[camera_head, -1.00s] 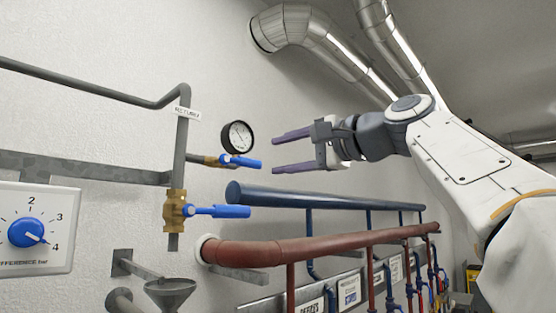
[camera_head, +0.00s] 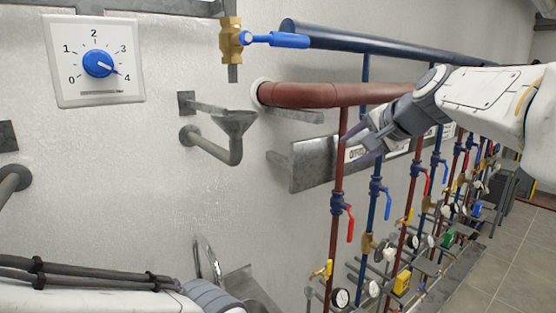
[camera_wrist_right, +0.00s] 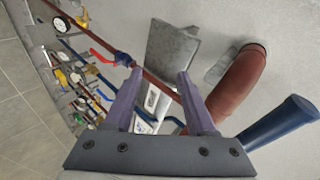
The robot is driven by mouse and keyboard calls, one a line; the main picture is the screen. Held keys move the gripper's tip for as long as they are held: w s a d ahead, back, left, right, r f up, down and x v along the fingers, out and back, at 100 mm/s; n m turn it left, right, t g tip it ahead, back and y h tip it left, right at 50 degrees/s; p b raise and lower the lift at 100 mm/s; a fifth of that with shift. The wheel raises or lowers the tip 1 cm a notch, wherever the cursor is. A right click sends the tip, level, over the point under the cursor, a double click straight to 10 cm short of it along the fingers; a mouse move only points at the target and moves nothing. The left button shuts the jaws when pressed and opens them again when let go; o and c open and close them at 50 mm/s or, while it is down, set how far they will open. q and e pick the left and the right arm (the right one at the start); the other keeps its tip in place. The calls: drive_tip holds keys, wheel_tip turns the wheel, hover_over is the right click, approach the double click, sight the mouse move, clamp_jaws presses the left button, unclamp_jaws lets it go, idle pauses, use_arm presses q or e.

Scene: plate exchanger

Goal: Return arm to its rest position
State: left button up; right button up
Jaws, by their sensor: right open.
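My right gripper (camera_head: 366,146) is in the right half of the head view, in front of the red and blue pipes. Its purple fingers are apart and hold nothing. In the right wrist view the same gripper (camera_wrist_right: 155,85) shows two spread fingers with a gap between them. My left arm comes in along the bottom left of the head view; its gripper is outside the picture.
A thick red pipe (camera_head: 330,95) and a blue pipe (camera_head: 400,45) run along the wall, with several valves and gauges below. A brass valve with a blue handle (camera_head: 275,40), a funnel (camera_head: 234,124) and a dial box (camera_head: 95,62) are on the left wall. Floor (camera_head: 510,260) is clear at right.

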drive_tip(key=s+f+n+g+h, duration=0.1)
drive_tip(key=s+f+n+g, duration=0.15)
drive_tip(key=f, duration=0.75)
drive_tip(key=s+f+n+g+h, duration=0.15)
drive_tip(key=s+f, duration=0.25)
drive_tip(key=f, duration=0.6)
drive_tip(key=s+d+f+n+g+h, duration=0.2)
drive_tip(key=s+f+n+g, duration=0.3)
drive_tip(key=s+f, duration=1)
drive_tip(key=s+a+n+g+y+b, duration=0.1)
drive_tip(key=s+a+n+b, duration=0.4)
drive_tip(key=s+a, duration=0.9)
drive_tip(key=n, duration=0.3)
drive_tip(key=shift+s+r+n, duration=0.2)
drive_tip(key=shift+n, duration=0.2)
